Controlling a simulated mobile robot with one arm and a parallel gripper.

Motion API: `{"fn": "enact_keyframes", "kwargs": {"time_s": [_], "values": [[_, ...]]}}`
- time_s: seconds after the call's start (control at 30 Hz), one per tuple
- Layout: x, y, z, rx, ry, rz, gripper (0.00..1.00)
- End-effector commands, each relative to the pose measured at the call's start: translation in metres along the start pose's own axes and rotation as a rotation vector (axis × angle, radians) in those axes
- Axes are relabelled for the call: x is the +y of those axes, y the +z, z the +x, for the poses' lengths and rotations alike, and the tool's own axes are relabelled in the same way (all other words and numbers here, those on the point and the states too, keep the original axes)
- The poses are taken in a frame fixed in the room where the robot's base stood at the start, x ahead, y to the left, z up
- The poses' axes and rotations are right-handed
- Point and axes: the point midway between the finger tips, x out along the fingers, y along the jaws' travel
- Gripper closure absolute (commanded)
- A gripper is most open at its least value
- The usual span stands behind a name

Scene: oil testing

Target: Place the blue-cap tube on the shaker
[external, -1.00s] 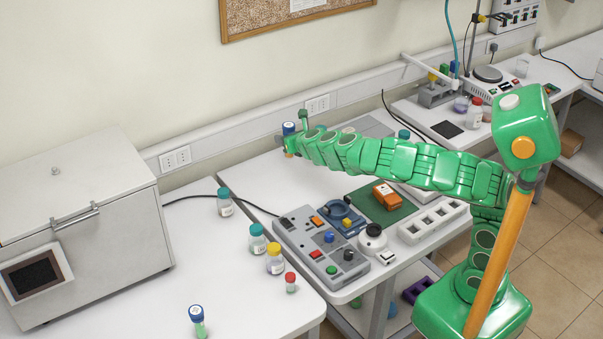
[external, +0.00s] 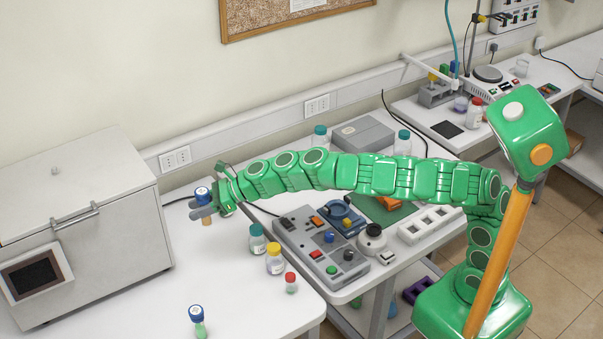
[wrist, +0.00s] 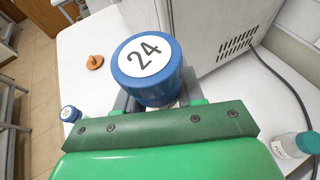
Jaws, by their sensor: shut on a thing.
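A blue-cap tube (external: 203,193) with an amber lower part is held in my gripper (external: 205,212), upright and in front of the white cabinet. In the wrist view its cap (wrist: 147,65) reads "24" and sits between the fingers, which are mostly hidden below it. A second blue-cap tube (external: 197,315) with a green lower part stands on the left bench near the front; its cap also shows in the wrist view (wrist: 70,113). I cannot tell for sure which device is the shaker; a blue device with a round opening (external: 342,213) sits on the middle table.
Teal-cap (external: 257,243), yellow-cap (external: 275,261) and red-cap (external: 291,283) bottles stand to the right of my gripper. A grey control box (external: 322,247) is beyond them. The white cabinet (external: 95,215) stands at left. An orange piece (wrist: 94,62) lies on the bench. The bench front is mostly clear.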

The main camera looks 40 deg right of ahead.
Motion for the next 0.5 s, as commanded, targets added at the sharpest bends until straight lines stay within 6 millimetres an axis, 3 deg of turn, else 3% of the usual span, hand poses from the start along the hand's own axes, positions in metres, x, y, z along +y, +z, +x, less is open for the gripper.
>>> {"fn": "enact_keyframes", "kwargs": {"time_s": [0.1, 0.2, 0.5], "values": [[0.035, 0.001, 0.011, 0.0, 0.107, -0.043, 0.93], [0.058, 0.002, 0.016, -0.001, 0.171, -0.072, 0.93], [0.104, -0.001, 0.024, 0.0, 0.311, -0.127, 0.93]]}}
